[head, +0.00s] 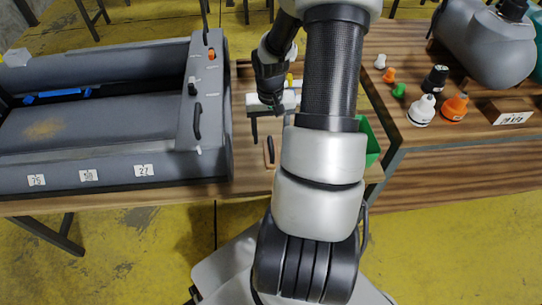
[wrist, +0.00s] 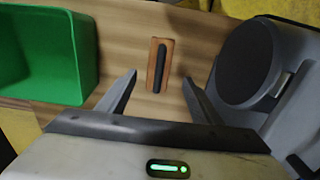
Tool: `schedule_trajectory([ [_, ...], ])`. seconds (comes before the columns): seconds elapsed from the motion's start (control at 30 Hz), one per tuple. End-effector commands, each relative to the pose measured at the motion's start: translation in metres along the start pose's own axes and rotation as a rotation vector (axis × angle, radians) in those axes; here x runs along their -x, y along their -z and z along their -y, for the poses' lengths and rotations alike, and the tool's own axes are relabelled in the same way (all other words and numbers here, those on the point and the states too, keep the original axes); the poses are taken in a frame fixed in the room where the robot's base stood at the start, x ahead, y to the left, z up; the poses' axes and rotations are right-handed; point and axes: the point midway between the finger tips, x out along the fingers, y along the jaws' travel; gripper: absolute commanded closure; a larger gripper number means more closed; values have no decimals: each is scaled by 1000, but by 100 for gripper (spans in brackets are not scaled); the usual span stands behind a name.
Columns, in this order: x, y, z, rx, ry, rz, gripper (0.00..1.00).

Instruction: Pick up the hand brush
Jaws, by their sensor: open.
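What looks like the hand brush (wrist: 153,66) is a small wooden block with a dark strip along it. In the wrist view it lies flat on the wooden table, beyond and between my fingertips. In the head view my gripper (head: 269,129) hangs just behind the brush, pointing down.
A green bin (wrist: 45,50) stands left there, and behind my arm in the head view (head: 372,142). Several valves and caps stand on the right table (head: 440,155).

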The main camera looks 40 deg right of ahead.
Motion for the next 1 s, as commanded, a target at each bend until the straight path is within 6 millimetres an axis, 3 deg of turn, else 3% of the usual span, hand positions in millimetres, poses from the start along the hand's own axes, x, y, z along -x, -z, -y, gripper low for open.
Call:
schedule_trajectory([
  [0.17,-13,0,0,1,0,1,41],
  [0.43,-52,-2,-2,2,0,2,41],
  [0.77,-57,-1,-2,0,0,-1,41],
  [1.0,-57,-1,-2,1,0,0,81],
])
